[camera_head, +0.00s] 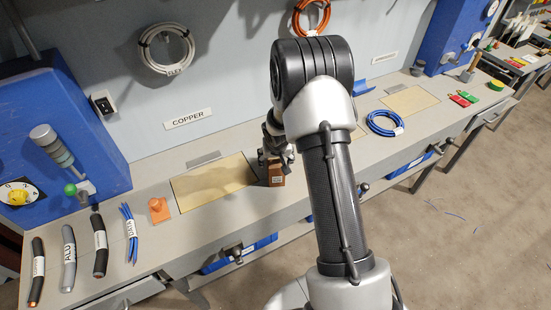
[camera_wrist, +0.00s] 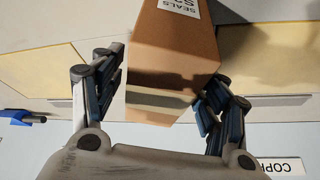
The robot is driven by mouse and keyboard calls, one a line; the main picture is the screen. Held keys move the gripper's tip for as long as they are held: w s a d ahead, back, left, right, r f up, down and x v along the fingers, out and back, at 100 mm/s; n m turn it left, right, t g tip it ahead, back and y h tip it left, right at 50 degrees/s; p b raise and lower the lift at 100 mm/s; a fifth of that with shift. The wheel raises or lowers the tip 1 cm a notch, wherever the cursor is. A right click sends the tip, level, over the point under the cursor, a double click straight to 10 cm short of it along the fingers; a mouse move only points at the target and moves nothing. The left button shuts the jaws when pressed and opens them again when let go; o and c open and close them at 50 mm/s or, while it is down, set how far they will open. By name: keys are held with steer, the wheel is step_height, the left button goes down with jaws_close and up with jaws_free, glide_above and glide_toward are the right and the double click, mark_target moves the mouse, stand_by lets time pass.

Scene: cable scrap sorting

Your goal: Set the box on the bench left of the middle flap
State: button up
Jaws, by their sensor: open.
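The brown cardboard box (camera_head: 276,176) stands on the bench (camera_head: 240,224), just right of the left tan flap (camera_head: 213,182) and left of the middle flap (camera_head: 357,133), which my arm mostly hides. In the wrist view the box (camera_wrist: 175,50) carries a white label reading "SEALS" and lies between the two fingers. My gripper (camera_head: 277,152) is over the box with its jaws open. In the wrist view my gripper (camera_wrist: 164,98) shows a gap at the left finger; the right finger is close to the box, and contact cannot be told.
A blue cable coil (camera_head: 384,122) and the right flap (camera_head: 410,101) are to the right. A "COPPER" sign (camera_head: 187,118) is on the wall behind. Blue drawers (camera_head: 238,253) sit below the bench edge.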

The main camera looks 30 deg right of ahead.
steer(key=shift+r+p, duration=0.3)
steer(key=shift+p, duration=0.05)
steer(key=p+v, duration=0.3)
steer(key=v, duration=0.8)
steer(key=shift+r, duration=0.3)
steer(key=s+a+r+n, duration=0.1)
steer(key=s+a+r, duration=0.3)
steer(key=r, duration=0.5)
steer(key=s+a+r+n, duration=0.1)
steer(key=s+a+r, duration=0.1)
steer(key=s+r, duration=0.5)
steer(key=s+a+r+n, duration=0.1)
steer(key=s+a+r, duration=0.3)
steer(key=s, duration=0.5)
steer(key=s+a+r+n+y, duration=0.1)
steer(key=s+a+r, duration=0.3)
steer(key=s, duration=0.5)
steer(key=shift+s+y, duration=0.3)
steer(key=shift+s, duration=0.1)
steer(key=shift+r, duration=0.1)
